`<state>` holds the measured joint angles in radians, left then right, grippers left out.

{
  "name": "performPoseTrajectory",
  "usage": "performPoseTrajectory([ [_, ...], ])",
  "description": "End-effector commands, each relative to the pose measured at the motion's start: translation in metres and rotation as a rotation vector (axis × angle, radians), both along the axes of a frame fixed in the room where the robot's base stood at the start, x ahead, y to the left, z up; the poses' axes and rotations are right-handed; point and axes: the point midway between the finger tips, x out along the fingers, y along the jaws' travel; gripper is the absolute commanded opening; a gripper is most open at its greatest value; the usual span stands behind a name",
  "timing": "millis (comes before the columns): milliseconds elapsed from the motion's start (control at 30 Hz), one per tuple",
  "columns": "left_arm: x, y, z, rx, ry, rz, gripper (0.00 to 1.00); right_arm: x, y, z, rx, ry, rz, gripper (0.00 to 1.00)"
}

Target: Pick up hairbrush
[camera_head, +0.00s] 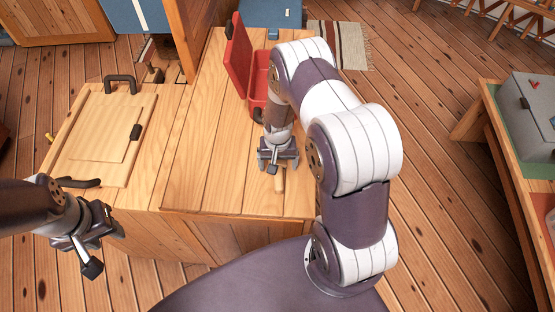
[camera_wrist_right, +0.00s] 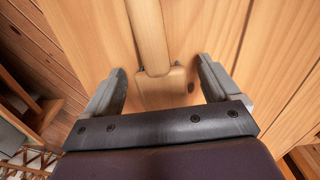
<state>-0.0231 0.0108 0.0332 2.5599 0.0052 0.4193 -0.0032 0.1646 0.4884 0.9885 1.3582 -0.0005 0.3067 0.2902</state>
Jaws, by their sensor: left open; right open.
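The hairbrush (camera_head: 280,183) is a pale wooden thing lying on the wooden counter; in the head view only a short piece shows beside my right gripper (camera_head: 278,164). In the right wrist view, its slim handle (camera_wrist_right: 149,35) runs up from a wider block-like part (camera_wrist_right: 166,88). That part lies between the two spread fingers of my right gripper (camera_wrist_right: 161,72), with gaps on both sides. The gripper is open and close over the counter. The brush's underside is hidden.
The wooden counter (camera_head: 200,150) is bare left of the right gripper. An open red box (camera_head: 240,62) stands behind it. A cutting-board-like panel (camera_head: 103,130) with dark handles lies left. A grey case (camera_head: 527,112) sits on a table at right.

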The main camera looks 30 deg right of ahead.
Motion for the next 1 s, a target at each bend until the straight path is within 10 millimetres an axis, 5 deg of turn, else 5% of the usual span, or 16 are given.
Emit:
performPoseTrajectory([
  [233,0.000,0.000,0.000,0.000,0.000,0.000,0.43,0.000,0.000,-0.003,0.000,0.000,0.000,0.86],
  [400,0.000,0.000,0.000,0.000,0.000,0.000,0.43,0.000,0.000,-0.003,0.000,0.000,0.001,0.31],
  [767,0.000,0.000,-0.002,0.000,0.000,0.000,0.43,0.001,0.000,0.001,0.000,-0.003,0.001,0.31],
  [1000,0.000,0.000,-0.013,0.000,0.000,0.000,0.43,0.002,0.000,0.038,-0.001,-0.006,0.001,0.31],
])
